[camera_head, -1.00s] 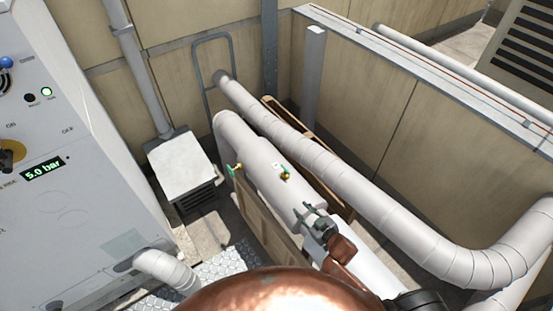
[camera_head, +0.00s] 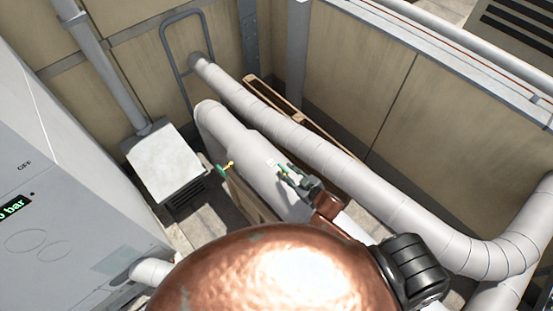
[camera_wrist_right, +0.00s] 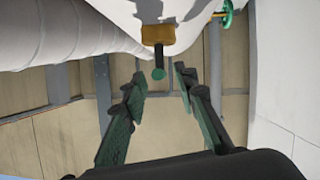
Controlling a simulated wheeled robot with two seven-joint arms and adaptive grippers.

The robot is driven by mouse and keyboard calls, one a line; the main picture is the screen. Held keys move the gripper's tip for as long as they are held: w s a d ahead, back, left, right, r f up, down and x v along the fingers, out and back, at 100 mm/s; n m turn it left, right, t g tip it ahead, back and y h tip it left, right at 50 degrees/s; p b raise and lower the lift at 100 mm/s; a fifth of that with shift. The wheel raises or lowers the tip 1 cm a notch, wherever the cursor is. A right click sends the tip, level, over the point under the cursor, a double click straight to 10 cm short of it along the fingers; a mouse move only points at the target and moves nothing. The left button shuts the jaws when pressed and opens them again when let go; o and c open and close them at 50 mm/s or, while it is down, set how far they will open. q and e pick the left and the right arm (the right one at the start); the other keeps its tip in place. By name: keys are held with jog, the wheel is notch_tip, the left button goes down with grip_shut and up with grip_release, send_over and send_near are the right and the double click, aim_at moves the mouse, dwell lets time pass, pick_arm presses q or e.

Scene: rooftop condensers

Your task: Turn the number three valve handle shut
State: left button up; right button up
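A brass valve (camera_wrist_right: 158,34) with a dark stem and green handle end (camera_wrist_right: 158,74) sits on the thick grey pipe (camera_head: 240,150). I cannot read its number on the small white label (camera_head: 272,162) beside it. My right gripper (camera_head: 287,174) is at this valve in the head view and hides most of it. In the wrist view the right gripper (camera_wrist_right: 161,84) is open, its green-padded fingers to either side below the handle end; I cannot tell whether they touch it. A second valve with a green handle (camera_head: 223,169) stands to the left, also at the top right of the wrist view (camera_wrist_right: 225,14). My left gripper is not in view.
A long lagged pipe (camera_head: 330,160) runs behind the valve pipe, by a wooden pallet (camera_head: 300,120). A grey box unit (camera_head: 165,165) and a panelled cabinet (camera_head: 70,190) stand on the left. A large copper dome covers the lower middle of the head view.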

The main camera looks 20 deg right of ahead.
aim_at(280, 166)
jog(key=shift+x, duration=3.95)
jog(key=shift+c, duration=0.4)
grip_shut()
